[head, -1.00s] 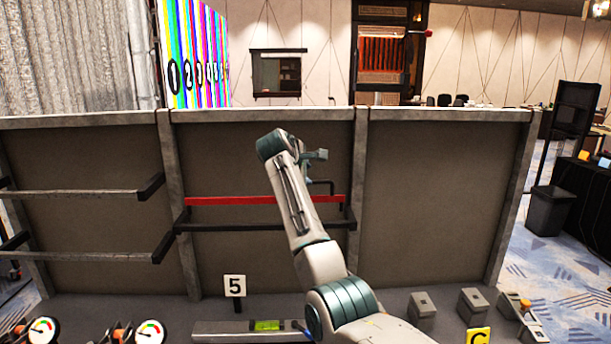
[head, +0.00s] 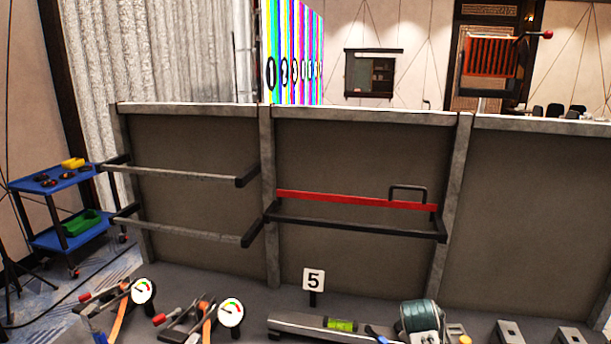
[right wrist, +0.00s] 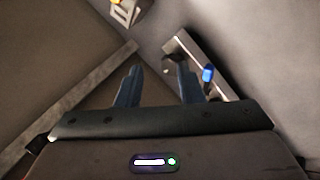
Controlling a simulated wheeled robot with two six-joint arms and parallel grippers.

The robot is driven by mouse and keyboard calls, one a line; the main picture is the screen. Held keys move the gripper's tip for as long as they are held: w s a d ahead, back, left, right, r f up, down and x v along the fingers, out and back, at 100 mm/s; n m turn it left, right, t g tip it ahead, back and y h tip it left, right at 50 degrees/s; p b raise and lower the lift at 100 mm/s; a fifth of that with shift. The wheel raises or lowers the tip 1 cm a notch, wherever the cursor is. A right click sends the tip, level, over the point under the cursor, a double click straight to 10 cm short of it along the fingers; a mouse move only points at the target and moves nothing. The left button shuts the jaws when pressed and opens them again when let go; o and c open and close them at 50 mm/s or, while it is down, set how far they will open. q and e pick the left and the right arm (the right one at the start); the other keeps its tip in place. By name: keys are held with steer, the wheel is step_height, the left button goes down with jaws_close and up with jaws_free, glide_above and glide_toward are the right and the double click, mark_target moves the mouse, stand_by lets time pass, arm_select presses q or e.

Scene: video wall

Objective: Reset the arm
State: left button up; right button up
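My right arm (head: 420,318) shows in the head view only as a teal joint and pale link low at the lower right, by the end of the spirit level. Its gripper is out of the head view. In the right wrist view my right gripper (right wrist: 160,86) has its two dark blue fingers apart, with nothing held between them. Beyond the fingers are a grey bar (right wrist: 200,62) and a small blue piece (right wrist: 208,74). My left arm and gripper are in neither current view.
A grey panel wall with a red bar (head: 350,199) and black rails stands behind the bench. A blue cart (head: 50,182) stands left.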

steer(key=s+f+m+y, duration=0.1)
steer(key=s+f, duration=0.3)
steer(key=s, duration=0.3)
steer(key=s+f+m, duration=0.1)
steer(key=s+f, duration=0.2)
steer(key=s, duration=0.3)
steer(key=s+a+m+g+y, duration=0.1)
steer(key=s+m, duration=0.1)
steer(key=s, duration=1.2)
steer(key=s+a+m+g+y, duration=0.1)
steer(key=s+a+m+g, duration=0.1)
steer(key=s, duration=1.2)
steer(key=d+f+g+b, duration=0.1)
steer(key=d+f+b, duration=0.2)
steer(key=f, duration=3.1)
steer(key=s+d+f+g+b, duration=0.1)
steer(key=s+f+b, duration=0.1)
steer(key=s+f, duration=1.6)
step_height(320, 180, down, 3)
steer(key=shift+s+r+y, duration=0.2)
steer(key=shift+s+y, duration=0.1)
steer(key=shift+s, duration=0.05)
